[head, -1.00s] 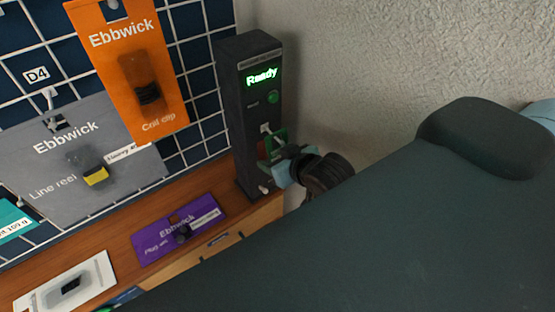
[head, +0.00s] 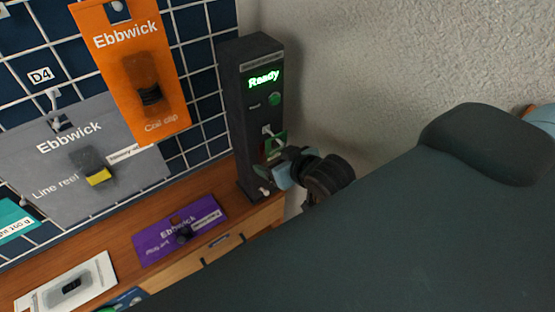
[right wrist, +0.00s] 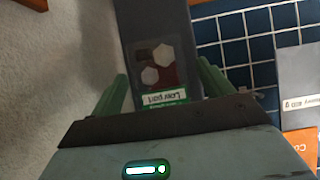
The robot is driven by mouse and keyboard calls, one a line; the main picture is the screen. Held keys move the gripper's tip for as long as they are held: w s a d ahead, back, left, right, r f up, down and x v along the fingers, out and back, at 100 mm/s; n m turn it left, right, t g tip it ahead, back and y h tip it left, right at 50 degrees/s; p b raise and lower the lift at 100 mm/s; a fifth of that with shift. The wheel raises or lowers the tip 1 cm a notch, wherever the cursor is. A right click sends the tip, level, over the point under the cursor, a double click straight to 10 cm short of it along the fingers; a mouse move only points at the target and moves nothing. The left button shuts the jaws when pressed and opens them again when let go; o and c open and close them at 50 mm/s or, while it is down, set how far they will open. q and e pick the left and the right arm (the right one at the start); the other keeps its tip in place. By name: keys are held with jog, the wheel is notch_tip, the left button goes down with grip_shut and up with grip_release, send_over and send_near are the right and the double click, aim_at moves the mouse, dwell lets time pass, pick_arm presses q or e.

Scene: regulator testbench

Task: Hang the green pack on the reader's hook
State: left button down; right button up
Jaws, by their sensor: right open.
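The green pack (head: 274,145) is against the front of the dark reader (head: 248,112), just below its white hook (head: 267,130). I cannot clearly see whether the hook passes through its hole. In the right wrist view the pack (right wrist: 160,72) is a small clear-fronted card with a green edge and a white label, upside down in the picture. My right gripper (head: 280,166) is open beside the pack's lower part and partly hides it. In the right wrist view its green fingers (right wrist: 160,88) stand apart, one on each side of the pack. My left gripper is not in view.
An orange pack (head: 136,108) and a grey pack (head: 60,172) hang on the wire grid left of the reader. A purple pack (head: 160,245) and a white pack (head: 95,270) lie on the wooden ledge. A rough pale wall (head: 385,60) is on the right.

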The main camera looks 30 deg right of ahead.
jog(key=v, duration=0.7)
jog(key=shift+s+r, duration=0.25)
jog(key=shift+s, duration=0.1)
jog(key=shift+f, duration=0.1)
jog(key=s+a+f, duration=0.2)
jog(key=s+f, duration=0.3)
jog(key=f, duration=0.3)
jog(key=s+a+f+g, duration=0.1)
jog(key=s+a+f, duration=0.1)
jog(key=s+f, duration=0.3)
jog(key=s+a+f+n+g+y, duration=0.1)
jog(key=s+f, duration=0.4)
jog(key=f, duration=0.8)
jog(key=shift+s+a+f, duration=0.2)
jog(key=shift+a+f, duration=0.05)
jog(key=shift+a, duration=0.3)
